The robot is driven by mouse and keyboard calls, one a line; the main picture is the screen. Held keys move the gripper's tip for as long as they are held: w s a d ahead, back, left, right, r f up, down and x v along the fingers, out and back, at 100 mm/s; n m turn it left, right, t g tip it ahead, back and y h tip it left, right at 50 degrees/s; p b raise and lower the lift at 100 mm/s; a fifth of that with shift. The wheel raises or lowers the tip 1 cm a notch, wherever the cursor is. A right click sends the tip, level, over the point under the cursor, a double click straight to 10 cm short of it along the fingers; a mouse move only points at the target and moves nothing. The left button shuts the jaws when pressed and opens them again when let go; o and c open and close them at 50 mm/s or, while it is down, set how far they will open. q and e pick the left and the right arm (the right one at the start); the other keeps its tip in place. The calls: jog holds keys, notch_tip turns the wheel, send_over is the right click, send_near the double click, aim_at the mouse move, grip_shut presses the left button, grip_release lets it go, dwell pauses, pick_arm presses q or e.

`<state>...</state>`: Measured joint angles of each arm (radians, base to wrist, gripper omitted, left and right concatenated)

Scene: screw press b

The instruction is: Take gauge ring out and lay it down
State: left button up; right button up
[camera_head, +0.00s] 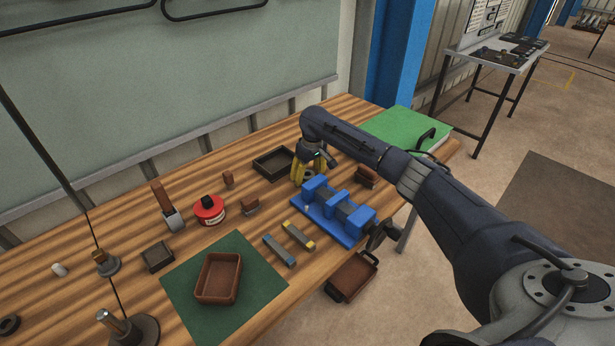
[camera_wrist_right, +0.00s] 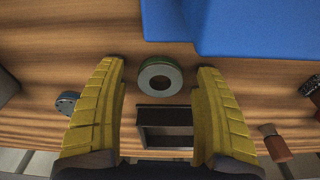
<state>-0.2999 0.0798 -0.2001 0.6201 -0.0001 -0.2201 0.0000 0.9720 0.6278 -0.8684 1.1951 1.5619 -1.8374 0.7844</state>
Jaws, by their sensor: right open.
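The gauge ring (camera_wrist_right: 159,77) is a short grey ring with a green rim and a dark hole. In the right wrist view it lies between my right gripper's (camera_wrist_right: 160,68) two yellow fingers, with a gap on each side. The right gripper is open and holds nothing. In the head view the right gripper (camera_head: 308,178) points down just behind the blue screw press (camera_head: 335,211), and its fingers partly hide the ring. I cannot tell exactly what the ring rests on. My left gripper is out of view.
A dark open tray (camera_head: 273,165) stands close behind the right gripper. A red tin (camera_head: 208,210), small blocks and two bars lie to the left. A brown tray (camera_head: 218,279) sits on a green mat (camera_head: 252,254), which has bare room around the tray.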

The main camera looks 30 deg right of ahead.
jog(key=shift+c, duration=0.3)
jog(key=c, duration=1.4)
jog(key=shift+r, duration=0.1)
